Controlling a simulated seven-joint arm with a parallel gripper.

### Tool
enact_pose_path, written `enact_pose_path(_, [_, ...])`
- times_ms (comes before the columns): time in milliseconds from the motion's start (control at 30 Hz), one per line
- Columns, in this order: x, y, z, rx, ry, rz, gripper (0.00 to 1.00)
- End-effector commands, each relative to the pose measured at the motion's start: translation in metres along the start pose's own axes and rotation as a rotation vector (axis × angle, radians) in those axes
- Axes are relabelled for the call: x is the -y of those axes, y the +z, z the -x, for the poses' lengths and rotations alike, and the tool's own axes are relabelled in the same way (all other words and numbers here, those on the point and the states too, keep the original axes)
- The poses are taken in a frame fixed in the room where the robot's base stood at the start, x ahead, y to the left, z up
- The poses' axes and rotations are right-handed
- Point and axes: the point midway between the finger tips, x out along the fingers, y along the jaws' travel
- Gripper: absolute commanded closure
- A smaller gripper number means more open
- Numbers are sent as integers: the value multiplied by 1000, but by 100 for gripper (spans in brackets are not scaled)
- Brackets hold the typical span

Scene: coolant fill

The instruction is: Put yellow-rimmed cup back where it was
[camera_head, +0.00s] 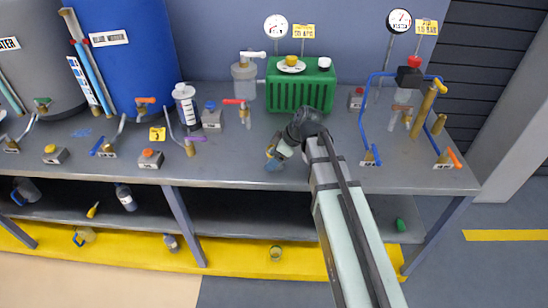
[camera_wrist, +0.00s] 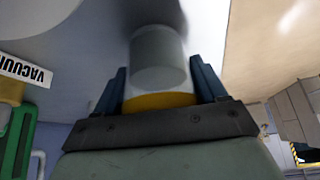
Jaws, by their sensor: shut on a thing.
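My gripper (camera_head: 275,158) is above the bench, left of my forearm and in front of the green radiator tank. In the wrist view my gripper (camera_wrist: 160,85) has its blue fingers on both sides of the yellow-rimmed cup (camera_wrist: 158,102), shut on it. The cup shows a yellow band near the palm and a grey cylindrical part beyond it. In the head view the gripper and wrist largely hide the cup. I cannot tell whether it touches the bench.
The green tank (camera_head: 298,92) with yellow and white caps stands behind. A red-handled valve (camera_head: 241,110) and a white bottle (camera_head: 186,106) stand left. Blue piping (camera_head: 366,125) stands right. The bench (camera_head: 225,160) is clear near its front edge. A small cup (camera_head: 276,253) sits below.

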Motion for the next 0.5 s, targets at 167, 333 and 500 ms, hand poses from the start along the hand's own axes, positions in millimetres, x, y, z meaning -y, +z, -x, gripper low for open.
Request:
enact_pose_path(167, [0,1,-2,0,-1,-1,68])
enact_pose_path(333, [0,2,-3,0,-1,0,16])
enact_pose_path(500, [0,2,-2,0,-1,0,3])
